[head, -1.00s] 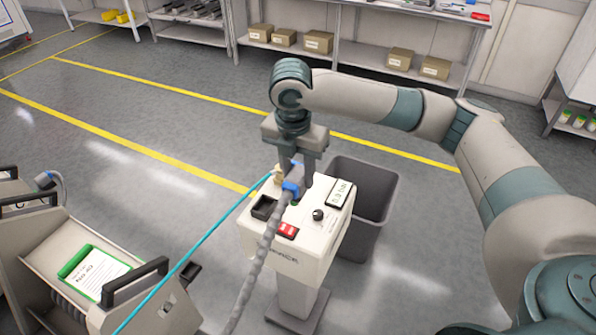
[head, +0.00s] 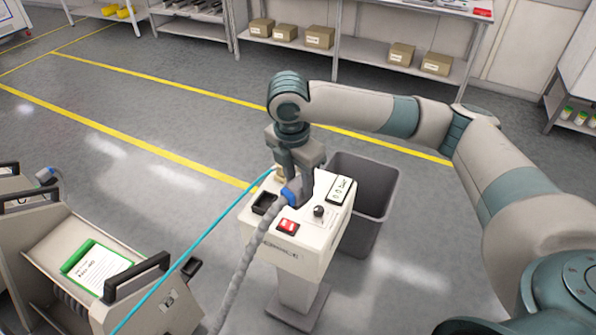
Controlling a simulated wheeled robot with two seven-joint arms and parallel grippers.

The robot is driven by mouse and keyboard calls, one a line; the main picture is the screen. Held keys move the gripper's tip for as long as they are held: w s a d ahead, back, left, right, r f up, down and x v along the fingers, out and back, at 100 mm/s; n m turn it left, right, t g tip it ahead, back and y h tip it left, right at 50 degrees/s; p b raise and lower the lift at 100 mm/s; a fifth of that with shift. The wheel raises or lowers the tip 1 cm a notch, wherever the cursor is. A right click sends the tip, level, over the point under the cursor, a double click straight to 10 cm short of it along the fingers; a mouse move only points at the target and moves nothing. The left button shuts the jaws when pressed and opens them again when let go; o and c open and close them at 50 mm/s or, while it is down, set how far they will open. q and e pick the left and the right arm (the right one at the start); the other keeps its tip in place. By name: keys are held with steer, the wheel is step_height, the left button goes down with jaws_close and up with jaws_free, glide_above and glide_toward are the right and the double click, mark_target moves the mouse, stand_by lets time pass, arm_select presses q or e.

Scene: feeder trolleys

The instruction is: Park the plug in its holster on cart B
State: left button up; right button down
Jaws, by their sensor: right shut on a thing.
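My right gripper (head: 296,188) is shut on the blue plug (head: 290,195), just above the top of a white pedestal unit (head: 285,245). The plug's grey ribbed cable (head: 243,262) hangs down toward the bottom left. I cannot tell whether the plug touches the unit, as the fingers hide part of it. A beige cart (head: 62,235) with a green-edged card (head: 97,267) stands at the lower left. A small black fitting (head: 191,268) sits on its right side; I cannot tell if it is the holster. No cart letter is readable. My left gripper is not in view.
A cyan hose (head: 190,250) runs from the unit to the lower left, past the cart's black handle (head: 137,281). A grey bin (head: 372,205) stands behind the unit. Another plug-like end (head: 46,176) shows at the far left. Open floor (head: 130,135) lies beyond the carts.

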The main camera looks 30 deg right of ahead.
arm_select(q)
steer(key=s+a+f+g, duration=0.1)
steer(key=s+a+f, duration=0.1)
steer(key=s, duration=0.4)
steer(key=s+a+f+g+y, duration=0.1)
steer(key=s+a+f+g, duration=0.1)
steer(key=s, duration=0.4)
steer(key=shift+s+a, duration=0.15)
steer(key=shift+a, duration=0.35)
arm_select(e)
steer(key=s+a+f+m+g, duration=0.1)
steer(key=s+a+f+m, duration=0.1)
steer(key=s+f+m, duration=0.4)
steer(key=s+a+f+m+y, duration=0.1)
steer(key=s+f+m, duration=0.6)
steer(key=m, duration=0.9)
steer(key=shift+a+g, duration=0.4)
steer(key=shift+a, duration=0.1)
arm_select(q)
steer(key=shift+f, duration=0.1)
arm_select(e)
steer(key=shift+f, duration=0.1)
